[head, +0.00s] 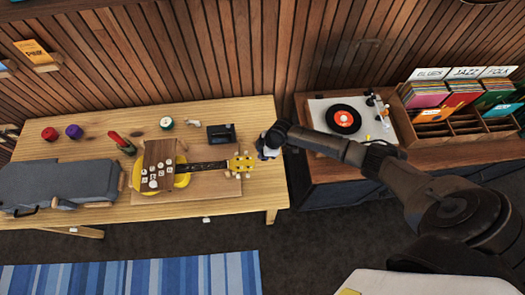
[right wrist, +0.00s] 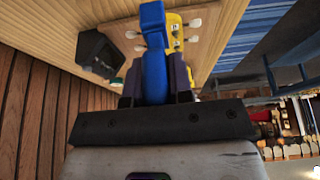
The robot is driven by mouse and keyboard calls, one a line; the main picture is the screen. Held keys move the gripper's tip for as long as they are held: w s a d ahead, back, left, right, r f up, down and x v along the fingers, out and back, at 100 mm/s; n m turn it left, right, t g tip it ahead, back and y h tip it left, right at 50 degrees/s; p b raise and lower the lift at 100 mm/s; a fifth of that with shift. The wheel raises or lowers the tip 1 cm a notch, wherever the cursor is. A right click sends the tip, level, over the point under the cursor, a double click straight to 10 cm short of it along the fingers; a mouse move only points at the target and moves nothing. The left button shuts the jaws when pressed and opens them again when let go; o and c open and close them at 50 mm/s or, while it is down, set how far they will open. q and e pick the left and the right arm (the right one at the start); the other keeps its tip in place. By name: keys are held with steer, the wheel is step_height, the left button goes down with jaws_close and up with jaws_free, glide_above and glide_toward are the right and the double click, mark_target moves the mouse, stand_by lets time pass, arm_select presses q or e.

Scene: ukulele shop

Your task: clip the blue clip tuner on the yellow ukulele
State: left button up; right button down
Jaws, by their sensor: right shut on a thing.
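The yellow ukulele (head: 182,180) lies on a wooden board on the table, its neck pointing right. Its yellow headstock (head: 241,164) is at the right end, and shows in the right wrist view (right wrist: 172,22) with pale tuning pegs. My right gripper (head: 262,150) is just right of the headstock. In the right wrist view its dark fingers (right wrist: 154,85) are shut on the blue clip tuner (right wrist: 153,45), which stands up between them and overlaps the headstock in the picture. I cannot tell whether tuner and headstock touch. My left gripper is not in view.
A brown panel with small white pieces (head: 158,170) covers part of the ukulele's body. A black box (head: 221,134) stands behind the neck. A grey case (head: 45,184) lies at left. A turntable (head: 343,118) and record bins (head: 455,105) are at right.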

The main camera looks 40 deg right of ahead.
steer(key=shift+f+b, duration=1.8)
steer(key=shift+f, duration=0.55)
steer(key=shift+w+a, duration=0.35)
steer(key=shift+a, duration=0.1)
stand_by(0.4)
stand_by(0.7)
steer(key=shift+w+a, duration=0.15)
steer(key=shift+a, duration=0.1)
stand_by(0.4)
steer(key=shift+w+a, duration=0.15)
stand_by(0.6)
